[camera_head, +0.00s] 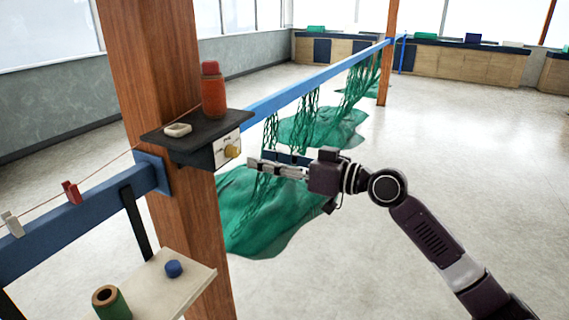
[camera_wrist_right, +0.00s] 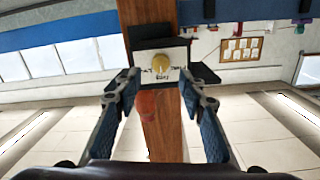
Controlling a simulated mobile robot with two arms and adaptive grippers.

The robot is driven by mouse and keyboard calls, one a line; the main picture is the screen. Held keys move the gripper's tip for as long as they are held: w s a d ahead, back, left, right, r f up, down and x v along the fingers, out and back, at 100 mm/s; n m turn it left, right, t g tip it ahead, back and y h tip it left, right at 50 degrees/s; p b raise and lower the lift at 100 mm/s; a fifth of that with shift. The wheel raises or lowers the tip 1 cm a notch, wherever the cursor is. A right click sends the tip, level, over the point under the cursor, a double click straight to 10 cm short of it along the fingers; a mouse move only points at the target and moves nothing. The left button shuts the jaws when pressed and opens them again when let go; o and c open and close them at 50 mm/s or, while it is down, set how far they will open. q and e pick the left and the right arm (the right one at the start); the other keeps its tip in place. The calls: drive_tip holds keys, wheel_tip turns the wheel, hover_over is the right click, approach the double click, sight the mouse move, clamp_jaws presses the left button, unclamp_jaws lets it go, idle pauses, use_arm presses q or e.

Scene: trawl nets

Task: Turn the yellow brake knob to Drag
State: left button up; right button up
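The yellow brake knob (camera_head: 232,151) sits on a white plate (camera_head: 222,153) on the front of a dark box under a dark shelf, fixed to a wooden post. In the right wrist view the round knob (camera_wrist_right: 158,62) shows on the plate, with small dark lettering around it that I cannot read surely. My right gripper (camera_head: 254,165) is just to the right of the knob in the head view, apart from it. In the wrist view its two fingers (camera_wrist_right: 158,82) are spread wide, with nothing between them. My left gripper is not in view.
A blue beam (camera_head: 285,97) with green nets (camera_head: 265,207) runs back from the post (camera_head: 160,70). A lower pale shelf (camera_head: 185,287) holds a green spool (camera_head: 111,303) and blue item (camera_head: 173,268). Floor at right is clear.

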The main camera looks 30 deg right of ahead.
drive_tip(key=v, duration=0.5)
idle(0.5)
